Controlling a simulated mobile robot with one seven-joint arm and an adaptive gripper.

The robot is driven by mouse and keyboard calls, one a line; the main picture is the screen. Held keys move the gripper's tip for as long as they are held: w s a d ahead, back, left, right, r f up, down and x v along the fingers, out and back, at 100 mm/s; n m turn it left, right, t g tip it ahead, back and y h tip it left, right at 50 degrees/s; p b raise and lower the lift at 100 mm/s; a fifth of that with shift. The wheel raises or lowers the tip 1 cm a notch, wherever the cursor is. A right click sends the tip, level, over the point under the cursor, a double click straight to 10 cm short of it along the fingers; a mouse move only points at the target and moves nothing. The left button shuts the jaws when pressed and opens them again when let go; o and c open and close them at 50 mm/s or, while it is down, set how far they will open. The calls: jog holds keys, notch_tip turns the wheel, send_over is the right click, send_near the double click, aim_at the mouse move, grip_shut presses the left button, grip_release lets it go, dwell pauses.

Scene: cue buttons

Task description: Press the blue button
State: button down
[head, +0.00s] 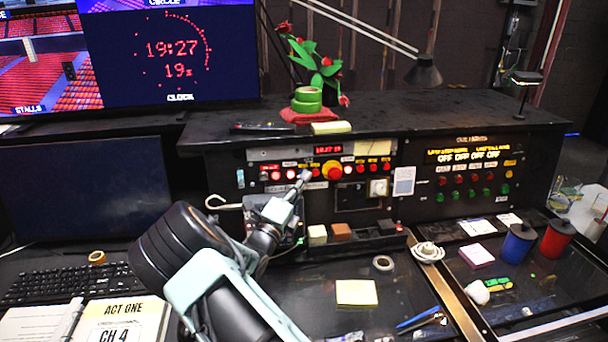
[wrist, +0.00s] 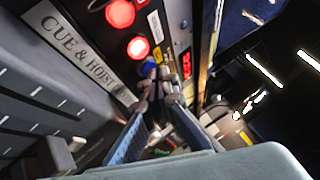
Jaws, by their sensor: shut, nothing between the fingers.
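My gripper (head: 304,176) is shut and empty, its tip close in front of the upper button row of the black control panel (head: 270,155). In the wrist view its fingertips (wrist: 162,88) meet beside a small blue button (wrist: 148,68), which they partly cover. I cannot tell whether they touch it. In the head view the blue button cannot be made out; my gripper is in front of that part of the panel. In the wrist view two lit red buttons (wrist: 138,47) sit near the blue one, beside a "CUE & HO..." label (wrist: 72,45).
A desk lamp (head: 424,72) and a red-flowered plant (head: 316,60) stand on top of the console. A yellow note pad (head: 356,292) and tape roll (head: 383,263) lie on the desk.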

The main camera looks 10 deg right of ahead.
jog(key=shift+s+r+p, duration=0.15)
jog(key=shift+s+p, duration=0.35)
jog(key=shift+s, duration=0.25)
jog(key=s+p, duration=0.2)
jog(key=s, duration=0.1)
jog(key=s+p, duration=0.1)
jog(key=s, duration=0.1)
jog(key=shift+r, duration=0.35)
